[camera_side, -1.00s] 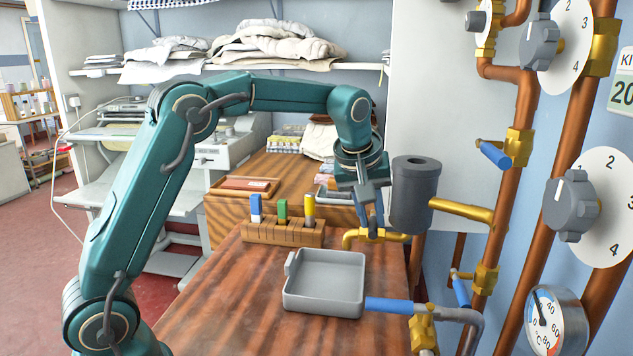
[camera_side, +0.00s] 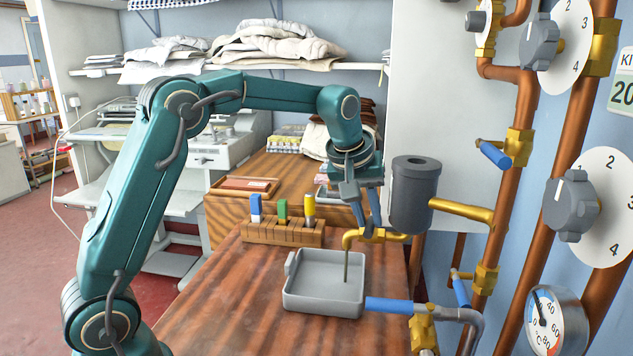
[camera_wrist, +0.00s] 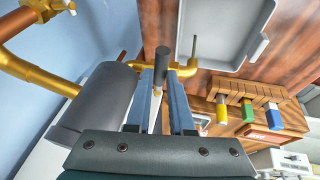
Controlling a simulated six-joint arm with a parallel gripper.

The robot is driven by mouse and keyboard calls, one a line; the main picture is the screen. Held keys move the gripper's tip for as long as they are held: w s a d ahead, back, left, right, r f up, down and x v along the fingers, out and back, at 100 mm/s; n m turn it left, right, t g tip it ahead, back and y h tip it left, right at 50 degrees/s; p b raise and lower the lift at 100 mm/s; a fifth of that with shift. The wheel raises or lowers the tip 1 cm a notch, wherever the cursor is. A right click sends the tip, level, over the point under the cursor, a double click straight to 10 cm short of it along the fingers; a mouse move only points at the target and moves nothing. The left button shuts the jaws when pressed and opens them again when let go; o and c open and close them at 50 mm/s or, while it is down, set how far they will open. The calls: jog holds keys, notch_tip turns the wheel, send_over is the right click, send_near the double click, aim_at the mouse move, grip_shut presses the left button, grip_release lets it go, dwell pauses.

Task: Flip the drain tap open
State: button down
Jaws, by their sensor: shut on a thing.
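A thin dark stream (camera_side: 346,266) runs from the spout down into the tray. My gripper (camera_side: 371,226) is at the tap, its blue fingers pointing down. In the wrist view, my gripper (camera_wrist: 163,80) has its fingers on either side of the tap's dark handle (camera_wrist: 162,62), shut on it. The fingers hide the handle in the side view.
A wooden block with blue, green and yellow pieces (camera_side: 283,234) stands left of the tap. The canister is close on the gripper's right. A blue-handled valve (camera_side: 390,306) is right of the tray. Copper pipes and dials line the right wall.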

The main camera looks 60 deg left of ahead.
jog(key=shift+a+m+g+h, duration=0.3)
jog(key=shift+a+m+h, duration=0.55)
jog(key=shift+m, duration=1.35)
jog(key=shift+a+m+g+h, duration=0.3)
jog(key=shift+a+m+h, duration=0.6)
jog(key=shift+m, duration=1.3)
jog(key=shift+a+m+g+h, duration=0.3)
jog(key=shift+a+m+h, duration=0.55)
jog(key=shift+m, duration=1.35)
jog(key=shift+w+m, duration=0.1)
jog(key=shift+m, duration=0.3)
jog(key=c, duration=1.1)
grip_release()
jog(key=shift+a+r, duration=0.15)
jog(key=shift+r, duration=0.05)
